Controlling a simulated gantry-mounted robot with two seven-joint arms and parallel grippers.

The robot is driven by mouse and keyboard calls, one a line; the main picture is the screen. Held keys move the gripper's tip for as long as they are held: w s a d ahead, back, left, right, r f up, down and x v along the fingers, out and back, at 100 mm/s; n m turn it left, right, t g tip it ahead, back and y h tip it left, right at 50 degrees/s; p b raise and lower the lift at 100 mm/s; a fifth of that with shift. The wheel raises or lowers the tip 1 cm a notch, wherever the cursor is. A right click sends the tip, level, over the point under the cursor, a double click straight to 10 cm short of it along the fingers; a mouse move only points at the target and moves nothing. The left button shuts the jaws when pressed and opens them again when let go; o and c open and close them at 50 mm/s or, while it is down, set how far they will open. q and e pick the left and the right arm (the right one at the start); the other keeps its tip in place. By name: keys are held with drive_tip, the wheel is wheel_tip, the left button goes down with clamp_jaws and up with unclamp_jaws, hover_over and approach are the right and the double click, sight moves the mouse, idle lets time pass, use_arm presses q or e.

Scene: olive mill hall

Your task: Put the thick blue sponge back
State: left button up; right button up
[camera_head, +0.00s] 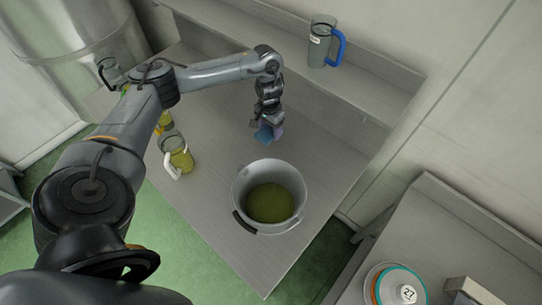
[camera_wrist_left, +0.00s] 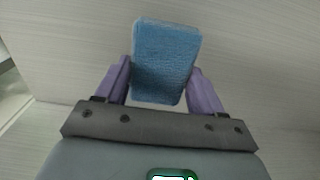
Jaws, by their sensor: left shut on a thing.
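The thick blue sponge (camera_wrist_left: 166,62) is a blue block between the two purple fingers of my left gripper in the left wrist view. It also shows in the head view (camera_head: 264,133), just below the wrist. My left gripper (camera_head: 268,128) is shut on the sponge and points down over the grey metal table (camera_head: 215,95), behind the pot. I cannot tell whether the sponge touches the table. My right gripper is not in view.
A metal pot (camera_head: 240,190) with green contents stands near the table's front. Jugs with yellow-green contents (camera_head: 180,158) stand at left. A blue-handled jug (camera_head: 321,42) is on the back shelf (camera_head: 365,85). Round lids (camera_head: 402,287) lie on the right-hand table.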

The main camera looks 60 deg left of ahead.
use_arm(q)
drive_tip(key=shift+s+d+f, duration=0.1)
drive_tip(key=shift+s+f, duration=0.15)
drive_tip(key=shift+f, duration=0.45)
wheel_tip(320, 180, down, 5)
drive_tip(key=shift+s+b, duration=0.1)
drive_tip(key=shift+b, duration=0.65)
drive_tip(key=shift+f, duration=0.55)
drive_tip(key=shift+f+b, duration=0.45)
drive_tip(key=shift+f, duration=1.4)
drive_tip(key=o, duration=1)
drive_tip(key=shift+f, duration=0.15)
